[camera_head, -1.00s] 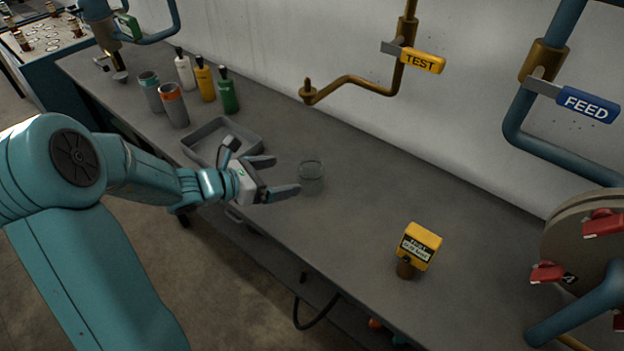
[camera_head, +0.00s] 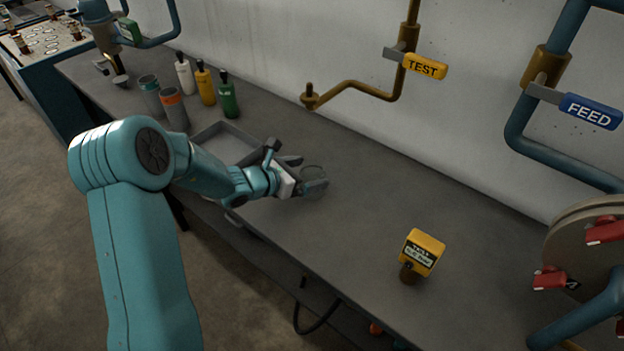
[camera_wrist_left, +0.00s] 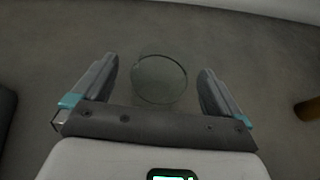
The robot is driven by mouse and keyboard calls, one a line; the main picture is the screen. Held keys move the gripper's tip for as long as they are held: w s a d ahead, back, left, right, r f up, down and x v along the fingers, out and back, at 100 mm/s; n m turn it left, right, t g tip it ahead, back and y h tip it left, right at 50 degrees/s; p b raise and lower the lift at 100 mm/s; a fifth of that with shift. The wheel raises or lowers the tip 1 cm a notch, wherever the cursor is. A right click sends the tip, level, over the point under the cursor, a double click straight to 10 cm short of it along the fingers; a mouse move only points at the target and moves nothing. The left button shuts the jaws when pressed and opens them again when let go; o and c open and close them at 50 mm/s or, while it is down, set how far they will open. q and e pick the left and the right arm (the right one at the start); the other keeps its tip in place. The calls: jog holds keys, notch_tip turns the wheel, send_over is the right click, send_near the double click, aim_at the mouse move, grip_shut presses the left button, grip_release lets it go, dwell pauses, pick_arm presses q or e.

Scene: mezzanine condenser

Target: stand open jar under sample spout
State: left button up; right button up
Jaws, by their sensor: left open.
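The open jar (camera_head: 313,169) is clear glass and stands upright on the grey bench, partly hidden by my left gripper. My left gripper (camera_head: 309,174) is open, low over the bench, with a finger on each side of the jar. In the left wrist view the jar (camera_wrist_left: 159,78) shows as a round rim between the spread fingers (camera_wrist_left: 157,70), with a gap on both sides. The brass sample spout (camera_head: 310,98) ends above the bench, behind the jar in the picture; its pipe carries a yellow TEST handle (camera_head: 424,66). My right gripper is not in view.
A grey tray (camera_head: 222,125) lies left of the jar, partly behind my arm. Several bottles (camera_head: 205,83) and two cups (camera_head: 172,108) stand beyond it. A yellow labelled block (camera_head: 421,252) stands at the right. The bench (camera_head: 400,180) between jar and block is clear.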

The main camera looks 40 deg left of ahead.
pick_arm(q)
jog(key=x, duration=0.4)
jog(key=shift+w+r, duration=0.1)
jog(key=shift+r, duration=0.1)
jog(key=shift+c, duration=0.3)
jog(key=shift+r, duration=0.1)
jog(key=c, duration=1.2)
